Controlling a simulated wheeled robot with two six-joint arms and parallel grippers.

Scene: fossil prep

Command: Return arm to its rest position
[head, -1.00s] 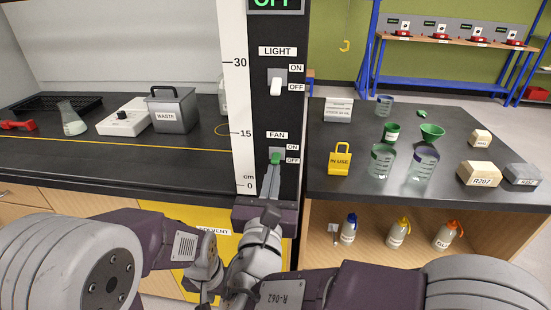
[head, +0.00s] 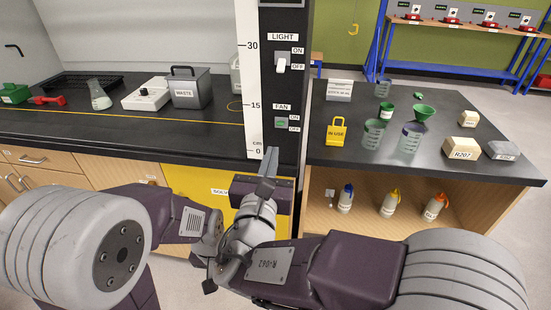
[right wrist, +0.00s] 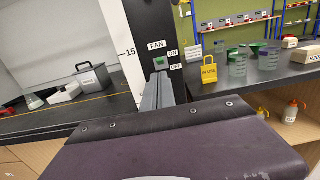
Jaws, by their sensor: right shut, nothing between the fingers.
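My right gripper (head: 270,162) is shut and empty, its fingers pointing up in front of the hood's switch post. It also shows from behind in the right wrist view (right wrist: 158,88), its fingertips just below the fan switch (right wrist: 160,62). In the head view a gap separates the fingertips from the green fan switch (head: 281,123), which sits beside ON and OFF labels; its exact position is too small to tell. My right arm (head: 345,270) is bent in front of the bench. My left arm (head: 180,215) is folded at the left; its gripper is hidden.
The white light switch (head: 281,62) is above the fan switch. A waste box (head: 190,92) and a flask (head: 98,95) stand on the left bench. The right table (head: 325,155) holds a yellow IN USE tag (head: 337,132), beakers and fossil blocks. Bottles stand on the shelf below.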

